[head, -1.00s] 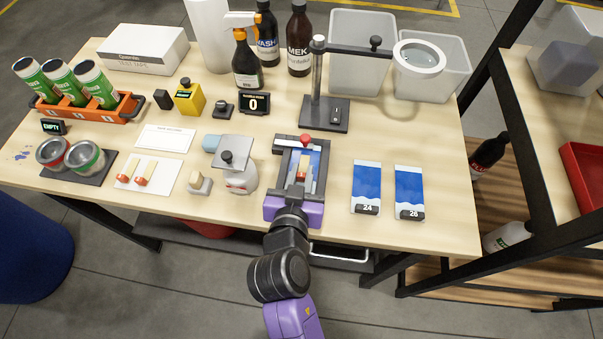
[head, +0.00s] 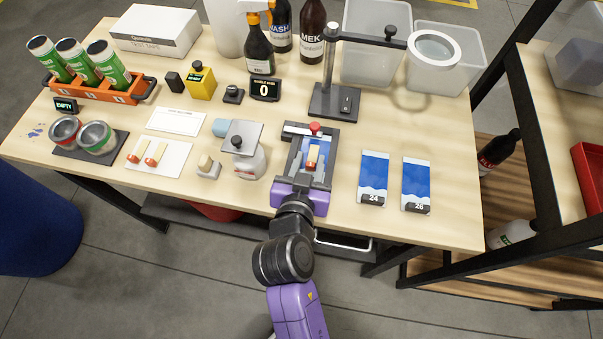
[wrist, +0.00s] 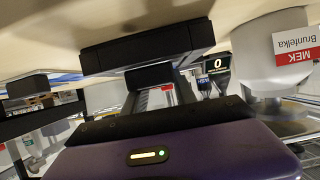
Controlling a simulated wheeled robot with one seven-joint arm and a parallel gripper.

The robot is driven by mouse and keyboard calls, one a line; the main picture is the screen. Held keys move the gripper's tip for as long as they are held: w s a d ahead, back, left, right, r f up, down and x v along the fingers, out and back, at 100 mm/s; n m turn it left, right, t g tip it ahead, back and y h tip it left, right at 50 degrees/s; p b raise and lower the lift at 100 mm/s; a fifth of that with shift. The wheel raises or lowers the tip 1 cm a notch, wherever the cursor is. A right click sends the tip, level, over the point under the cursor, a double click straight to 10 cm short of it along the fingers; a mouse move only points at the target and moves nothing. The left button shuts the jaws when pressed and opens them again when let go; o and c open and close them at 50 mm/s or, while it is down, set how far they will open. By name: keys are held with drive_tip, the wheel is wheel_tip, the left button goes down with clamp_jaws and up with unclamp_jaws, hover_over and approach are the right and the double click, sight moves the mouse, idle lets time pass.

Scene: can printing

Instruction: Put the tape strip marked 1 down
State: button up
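A pale tape strip with an orange-red end (head: 313,157) shows in the head view over a blue panel (head: 302,147) inside a dark frame (head: 328,165). Its number is too small to read. I cannot tell whether it touches the panel. My purple gripper (head: 300,193) is at the near end of the frame, in line with the strip. My fingertips are hard to make out, so their grip on the strip is unclear. In the wrist view, a small red and white patch (wrist: 168,92) shows between dark parts ahead of my gripper's purple body.
Two similar strips (head: 148,152) lie on a white card at left. Panels marked 24 (head: 373,175) and 26 (head: 415,180) lie to the right. The magnifier stand (head: 333,103) is behind.

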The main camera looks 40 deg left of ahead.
drive_tip(key=b+v, duration=0.2)
drive_tip(key=v, duration=1)
drive_tip(key=shift+r, duration=0.1)
drive_tip(key=d+f+h, duration=0.1)
drive_tip(key=d+f, duration=0.2)
drive_tip(key=d, duration=0.7)
drive_tip(key=d+f+h, duration=0.1)
drive_tip(key=d+f, duration=0.2)
drive_tip(key=d, duration=0.6)
drive_tip(key=s+d+r+m+t+h, duration=0.1)
drive_tip(key=s+d+r+m+h, duration=0.1)
drive_tip(key=s+d, duration=0.4)
drive_tip(key=s+d+r+m+t+h, duration=0.2)
drive_tip(key=s+d+r, duration=0.4)
drive_tip(key=d, duration=0.5)
drive_tip(key=shift+s+d+r+m+h, duration=0.25)
drive_tip(key=shift+s+d+m+h, duration=0.25)
drive_tip(key=shift+m, duration=0.6)
drive_tip(key=shift+s+a+f, duration=0.1)
drive_tip(key=shift+a+f, duration=0.05)
drive_tip(key=shift+a, duration=0.1)
drive_tip(key=shift+c, duration=0.5)
